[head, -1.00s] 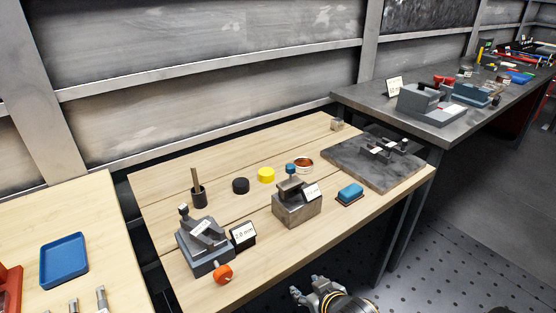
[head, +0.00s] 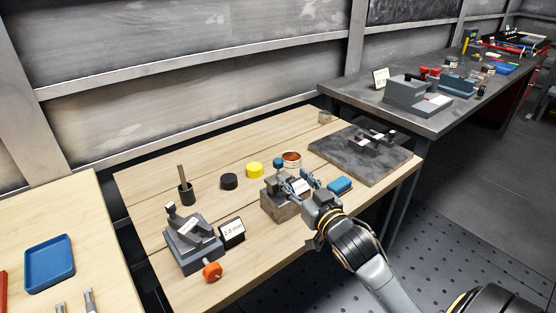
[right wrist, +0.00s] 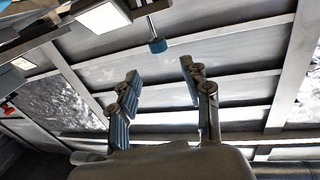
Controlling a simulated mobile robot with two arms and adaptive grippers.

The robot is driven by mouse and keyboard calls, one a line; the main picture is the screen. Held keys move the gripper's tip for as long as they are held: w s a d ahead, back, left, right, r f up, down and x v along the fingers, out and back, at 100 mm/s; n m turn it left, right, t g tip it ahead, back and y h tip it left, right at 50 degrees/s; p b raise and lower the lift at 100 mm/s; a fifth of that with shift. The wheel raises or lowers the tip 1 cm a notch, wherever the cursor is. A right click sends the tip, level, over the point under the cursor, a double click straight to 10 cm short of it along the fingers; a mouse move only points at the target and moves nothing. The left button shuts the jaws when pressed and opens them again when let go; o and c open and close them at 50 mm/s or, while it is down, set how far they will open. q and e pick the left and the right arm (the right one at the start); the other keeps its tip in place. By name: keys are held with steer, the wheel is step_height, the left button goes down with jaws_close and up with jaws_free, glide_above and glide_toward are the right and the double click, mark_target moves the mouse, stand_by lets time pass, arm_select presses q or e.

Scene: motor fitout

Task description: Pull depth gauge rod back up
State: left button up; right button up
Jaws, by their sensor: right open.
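The depth gauge is a grey metal block (head: 287,208) in the middle of the wooden bench, with a bridge on top. Its rod carries a blue knob (head: 278,163) above the bridge. In the right wrist view, which looks upside down, the blue knob (right wrist: 158,46) and its thin rod (right wrist: 152,24) show just beyond the fingertips. My right gripper (head: 297,180) is at the right side of the gauge, partly hiding its bridge and label card. It is open and empty, also in the wrist view (right wrist: 160,70), and apart from the knob. My left gripper is out of view.
A vise-like fixture (head: 192,250) with an orange knob (head: 212,271) stands left of the gauge. A black cap (head: 229,181), a yellow cap (head: 254,170) and a copper-coloured ring (head: 291,157) lie behind. A blue block (head: 340,185) and a dark plate (head: 345,163) are right.

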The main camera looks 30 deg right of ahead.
mark_target(280, 163)
steer(key=w, duration=0.6)
steer(key=w+d, duration=0.1)
steer(key=w, duration=0.2)
steer(key=shift+w+d+p, duration=0.1)
steer(key=shift+w+p, duration=0.1)
steer(key=shift+p, duration=0.1)
jaws_close()
